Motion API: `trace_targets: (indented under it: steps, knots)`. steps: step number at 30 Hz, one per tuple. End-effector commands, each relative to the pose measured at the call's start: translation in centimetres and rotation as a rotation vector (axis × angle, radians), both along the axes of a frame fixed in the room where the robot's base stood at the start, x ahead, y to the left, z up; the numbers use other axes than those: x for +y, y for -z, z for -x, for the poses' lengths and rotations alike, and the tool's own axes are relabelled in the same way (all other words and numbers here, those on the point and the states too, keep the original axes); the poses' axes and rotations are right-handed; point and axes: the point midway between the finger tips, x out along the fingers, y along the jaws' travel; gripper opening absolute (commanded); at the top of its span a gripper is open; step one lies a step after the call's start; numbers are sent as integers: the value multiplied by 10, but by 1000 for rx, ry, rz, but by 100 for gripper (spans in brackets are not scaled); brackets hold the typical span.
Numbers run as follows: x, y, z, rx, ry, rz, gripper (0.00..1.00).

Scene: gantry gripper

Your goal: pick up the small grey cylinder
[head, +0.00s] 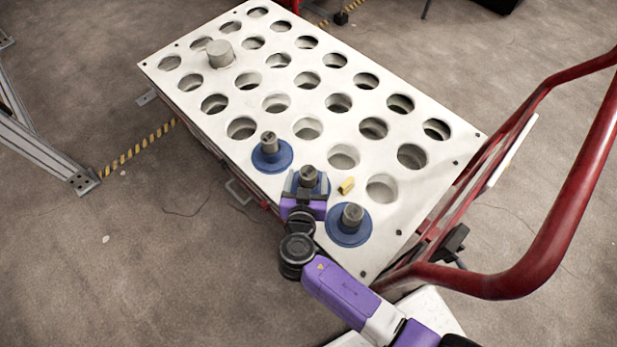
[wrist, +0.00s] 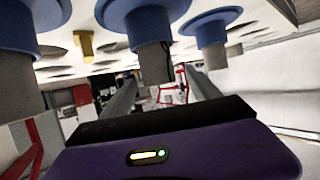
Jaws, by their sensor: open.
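A pale grey cylinder (head: 218,54) stands upright on the white perforated plate (head: 325,205), far from my gripper. Three blue round discs with darker grey cylindrical knobs stand at the near end. My gripper (head: 307,188) is at the middle disc (head: 322,182) and its grey knob (head: 308,173). In the wrist view, which looks upside down, that knob (wrist: 153,62) shows between the tips of my open fingers (wrist: 158,80). I cannot tell whether the fingers touch it. Part of the middle disc is hidden by my gripper in the head view.
The other blue discs stand close on either side, one upper left (head: 270,162) and one lower right (head: 348,234). A red rail (head: 560,215) runs along the right. The plate has many open holes.

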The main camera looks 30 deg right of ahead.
Motion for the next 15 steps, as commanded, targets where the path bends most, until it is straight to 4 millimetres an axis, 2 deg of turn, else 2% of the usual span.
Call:
trace_targets:
  steps: [10, 15]
  knots:
    - [-23, 20, -34, 1, 2, -1, 71]
    - [-28, 24, -42, 2, 0, -1, 71]
